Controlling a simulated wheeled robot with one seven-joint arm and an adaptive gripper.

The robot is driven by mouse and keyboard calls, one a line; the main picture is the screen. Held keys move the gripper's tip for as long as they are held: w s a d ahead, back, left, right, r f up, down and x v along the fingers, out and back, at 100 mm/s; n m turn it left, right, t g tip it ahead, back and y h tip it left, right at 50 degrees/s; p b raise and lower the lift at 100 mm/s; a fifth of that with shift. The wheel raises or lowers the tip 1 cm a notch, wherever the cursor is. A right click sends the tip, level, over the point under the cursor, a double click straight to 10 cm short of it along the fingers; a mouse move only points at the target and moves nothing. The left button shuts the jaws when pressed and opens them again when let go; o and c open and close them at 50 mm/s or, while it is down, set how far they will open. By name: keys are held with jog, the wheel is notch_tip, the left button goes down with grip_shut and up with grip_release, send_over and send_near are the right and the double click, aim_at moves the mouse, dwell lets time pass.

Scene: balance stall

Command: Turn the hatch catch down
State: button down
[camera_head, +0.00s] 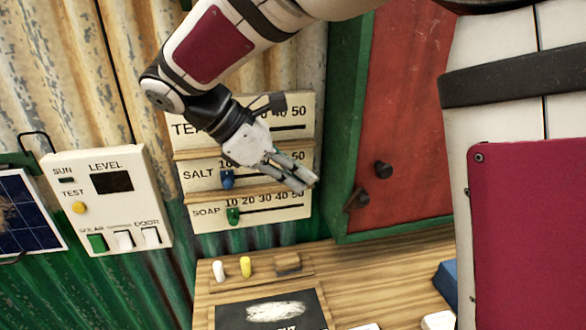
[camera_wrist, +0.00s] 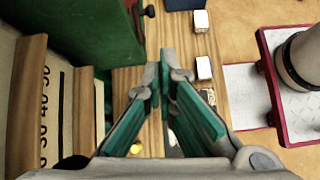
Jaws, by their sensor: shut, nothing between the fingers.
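The red hatch (camera_head: 415,110) stands in a green frame (camera_head: 342,130) at the right of the head view. A small dark catch (camera_head: 357,199) sits at the hatch's lower left edge and looks tilted. A dark round knob (camera_head: 383,169) sticks out just above and right of it. My gripper (camera_head: 312,183) is shut and empty, left of the catch and apart from it, in front of the slider boards. In the wrist view my gripper's fingertips (camera_wrist: 163,58) meet. A dark knob-like part (camera_wrist: 150,11) shows beyond them at the top; I cannot tell which part it is.
Slider boards marked SALT (camera_head: 195,174) and SOAP (camera_head: 205,212) are behind my gripper. A switch panel (camera_head: 108,200) hangs at the left. The wooden counter (camera_head: 375,275) below holds a dark slate (camera_head: 240,318), a white peg (camera_head: 218,271) and a yellow peg (camera_head: 246,267).

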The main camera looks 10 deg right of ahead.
jog(key=shift+w+a+f+n+h, duration=0.25)
jog(key=shift+w+a+f+n, duration=0.1)
jog(key=shift+w+a, duration=0.15)
jog(key=shift+w+a+f+n+h, duration=0.3)
jog(key=shift+w+a+n, duration=0.1)
jog(key=shift+w, duration=0.15)
jog(key=p, duration=0.2)
send_near(356, 204)
notch_tip(356, 204, down, 3)
jog(key=s, duration=0.1)
jog(key=shift+d+f+p, duration=0.2)
jog(key=shift+d+p, duration=0.15)
jog(key=shift+d, duration=1.6)
